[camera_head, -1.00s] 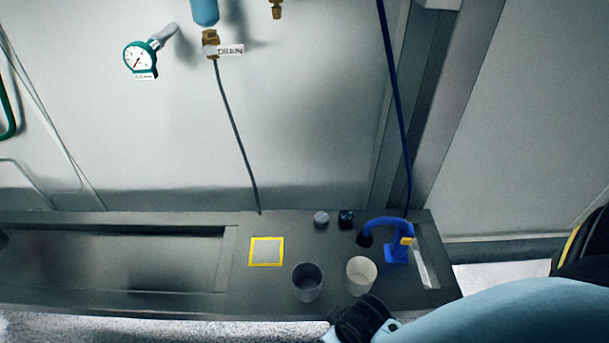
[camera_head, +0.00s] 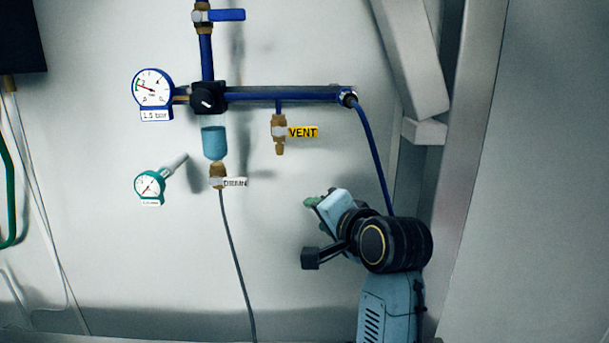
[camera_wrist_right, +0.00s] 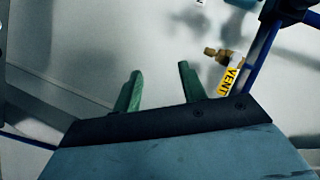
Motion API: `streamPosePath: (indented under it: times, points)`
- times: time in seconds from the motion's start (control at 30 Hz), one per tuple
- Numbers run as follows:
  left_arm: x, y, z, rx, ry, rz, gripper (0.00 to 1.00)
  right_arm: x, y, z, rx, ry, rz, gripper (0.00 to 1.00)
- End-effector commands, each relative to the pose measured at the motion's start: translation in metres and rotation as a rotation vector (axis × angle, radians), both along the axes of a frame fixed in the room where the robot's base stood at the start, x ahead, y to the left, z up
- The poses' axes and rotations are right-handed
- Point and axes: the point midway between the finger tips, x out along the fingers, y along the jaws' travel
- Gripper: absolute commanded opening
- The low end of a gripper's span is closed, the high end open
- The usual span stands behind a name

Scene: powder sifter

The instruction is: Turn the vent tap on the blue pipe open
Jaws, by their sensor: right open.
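The blue pipe (camera_head: 275,94) runs across the wall, and the brass vent tap (camera_head: 279,128) hangs down from it. A yellow VENT label (camera_head: 303,132) sits at the tap's right; the label also shows in the right wrist view (camera_wrist_right: 230,80). The brass tap end (camera_wrist_right: 213,52) shows just beyond my right gripper's fingers there. My right gripper (camera_head: 309,201) is below and to the right of the tap, apart from it. In the right wrist view its green fingers (camera_wrist_right: 157,88) are spread with nothing between them. My left gripper is out of view.
A pressure gauge (camera_head: 152,89) and black regulator knob (camera_head: 207,98) are left of the tap. A blue-handled valve (camera_head: 226,15) is above. A light blue bowl (camera_head: 214,142) with a DRAIN tap (camera_head: 218,177) hangs at the left, near a green gauge (camera_head: 150,185).

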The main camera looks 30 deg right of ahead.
Motion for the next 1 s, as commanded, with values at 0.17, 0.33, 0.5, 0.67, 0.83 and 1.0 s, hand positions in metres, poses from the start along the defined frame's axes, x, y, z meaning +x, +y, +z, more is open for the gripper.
streamPosePath:
  times: [0.17, 0.33, 0.5, 0.67, 0.83, 1.0]
  points:
    - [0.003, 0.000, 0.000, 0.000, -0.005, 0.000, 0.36, 0.010, -0.021, 0.082, 0.275, -0.233, -0.082, 0.42]
    - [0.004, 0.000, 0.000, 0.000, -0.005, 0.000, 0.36, 0.009, -0.030, 0.115, 0.403, -0.330, -0.105, 0.42]
    - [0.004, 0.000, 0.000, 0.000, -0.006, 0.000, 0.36, 0.019, -0.033, 0.121, 0.427, -0.345, -0.108, 0.42]
    - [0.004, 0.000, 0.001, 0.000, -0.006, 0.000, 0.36, 0.045, -0.037, 0.120, 0.425, -0.342, -0.106, 0.42]
    - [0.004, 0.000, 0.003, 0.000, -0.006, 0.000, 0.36, 0.078, -0.042, 0.120, 0.423, -0.341, -0.106, 0.42]
    - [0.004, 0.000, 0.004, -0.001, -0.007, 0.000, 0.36, 0.108, -0.047, 0.120, 0.422, -0.342, -0.106, 0.42]
